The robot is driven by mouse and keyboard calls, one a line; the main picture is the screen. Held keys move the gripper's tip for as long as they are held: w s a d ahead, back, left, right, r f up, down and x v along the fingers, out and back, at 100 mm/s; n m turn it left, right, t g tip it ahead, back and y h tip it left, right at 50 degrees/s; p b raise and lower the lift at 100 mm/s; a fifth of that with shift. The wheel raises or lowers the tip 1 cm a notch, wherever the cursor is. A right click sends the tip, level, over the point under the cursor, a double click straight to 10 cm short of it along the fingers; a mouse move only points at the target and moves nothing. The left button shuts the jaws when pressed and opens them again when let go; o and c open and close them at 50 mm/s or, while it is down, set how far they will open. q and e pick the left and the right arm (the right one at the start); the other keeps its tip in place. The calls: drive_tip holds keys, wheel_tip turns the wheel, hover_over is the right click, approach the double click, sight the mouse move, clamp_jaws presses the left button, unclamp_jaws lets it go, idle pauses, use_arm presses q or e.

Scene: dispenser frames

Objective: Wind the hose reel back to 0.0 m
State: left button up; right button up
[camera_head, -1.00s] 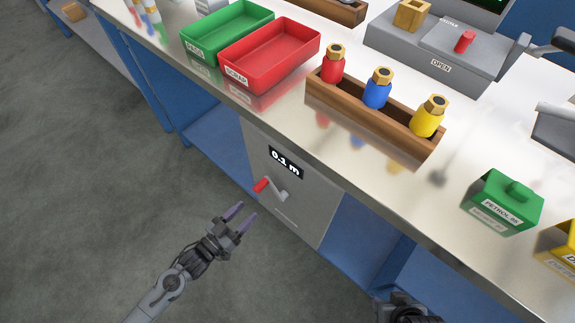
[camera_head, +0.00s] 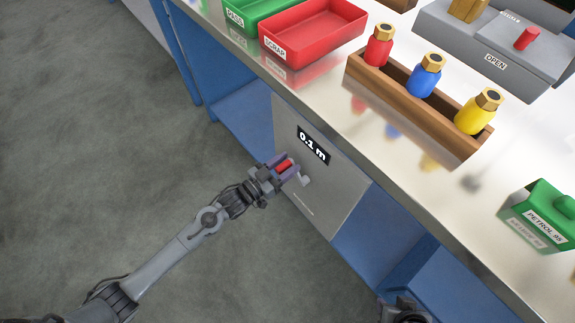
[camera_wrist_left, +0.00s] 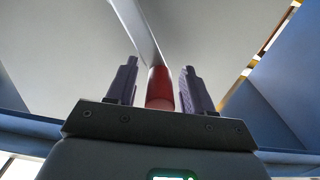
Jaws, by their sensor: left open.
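The hose reel is a grey panel (camera_head: 335,205) on the front of the bench, with a display (camera_head: 313,145) that reads 0.1 m. Its crank has a red handle (camera_head: 284,167) on a grey arm (camera_head: 303,180). My left gripper (camera_head: 287,170) is open at the crank, with its purple fingers on either side of the red handle. In the left wrist view the red handle (camera_wrist_left: 159,88) stands between the two fingers, with gaps on both sides. My right arm shows only as a dark part at the bottom edge; its fingers cannot be made out.
On the bench top are a red scrap tray (camera_head: 312,48), a green tray (camera_head: 262,28), a wooden rack (camera_head: 425,122) with red, blue and yellow bottles, a green petrol box (camera_head: 540,215) and a grey machine (camera_head: 470,50). The floor left of my arm is clear.

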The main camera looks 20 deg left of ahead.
use_arm(q)
drive_tip(key=shift+w+d, duration=0.25)
drive_tip(key=shift+w, duration=0.15)
drive_tip(key=shift+s, duration=0.1)
clamp_jaws()
drive_tip(key=shift+a+f, duration=0.1)
drive_tip(key=shift+a, duration=0.05)
